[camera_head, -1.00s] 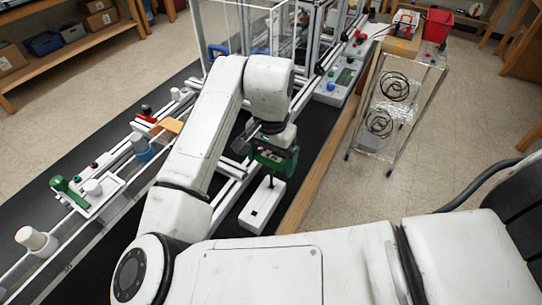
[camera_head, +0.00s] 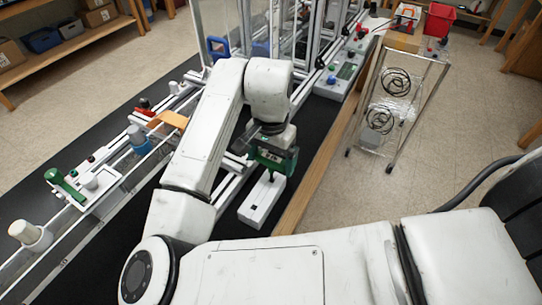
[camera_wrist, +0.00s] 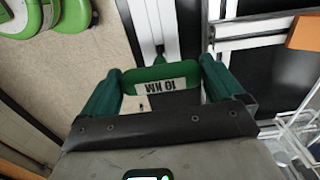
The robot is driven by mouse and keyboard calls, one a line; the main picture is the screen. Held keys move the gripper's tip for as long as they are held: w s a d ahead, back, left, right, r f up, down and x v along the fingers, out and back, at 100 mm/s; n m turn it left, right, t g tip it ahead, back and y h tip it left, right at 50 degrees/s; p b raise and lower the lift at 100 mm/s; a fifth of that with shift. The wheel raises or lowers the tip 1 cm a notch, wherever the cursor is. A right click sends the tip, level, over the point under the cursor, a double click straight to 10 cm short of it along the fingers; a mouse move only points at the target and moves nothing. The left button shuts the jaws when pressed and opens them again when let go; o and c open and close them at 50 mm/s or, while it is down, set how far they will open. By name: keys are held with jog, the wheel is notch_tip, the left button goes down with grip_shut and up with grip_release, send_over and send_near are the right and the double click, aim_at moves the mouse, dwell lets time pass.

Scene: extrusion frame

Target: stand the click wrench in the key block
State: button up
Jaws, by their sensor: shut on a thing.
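An aluminium extrusion frame (camera_head: 226,185) runs close to the left of the block. A white tray with a green clamp (camera_head: 66,185) stands further left. The bench's wooden edge (camera_head: 312,185) is to the right, with a wire-shelf cart (camera_head: 398,100) beyond.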

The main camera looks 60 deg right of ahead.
jog(key=shift+f, duration=0.5)
jog(key=o, duration=0.9)
notch_tip(320, 180, up, 11)
jog(key=shift+f+b, duration=0.1)
jog(key=shift+b, duration=0.45)
